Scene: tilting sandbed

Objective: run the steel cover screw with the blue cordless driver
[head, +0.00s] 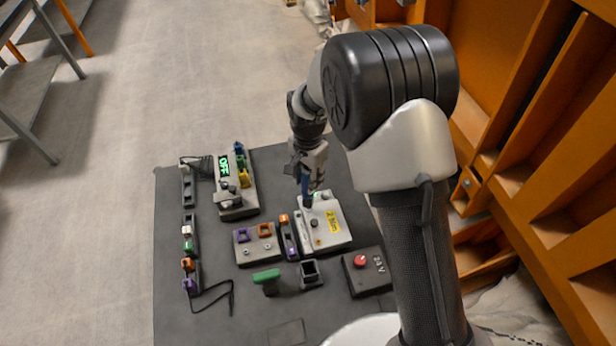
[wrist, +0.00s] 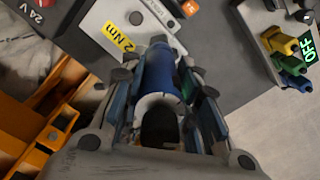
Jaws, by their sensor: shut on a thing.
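My gripper (head: 311,178) is shut on the blue cordless driver (head: 305,187), which points down over the light grey box (head: 340,238) with the yellow "2 Nm" label. In the wrist view the blue driver body (wrist: 160,72) lies between the two fingers (wrist: 172,112), with its far end toward the box (wrist: 112,18). The driver's lower end is at or just above the back left part of the box top; I cannot tell whether it touches. The steel cover screw cannot be made out; the driver and gripper may hide it.
A dark empty holder (head: 311,274) and a green-handled tool (head: 266,277) stand in front. A 24 V box with a red knob (head: 360,262) is at right. Left are a block with purple and orange pieces (head: 256,252) and a panel reading OFF (head: 223,167). Orange shelving (head: 545,170) borders the right.

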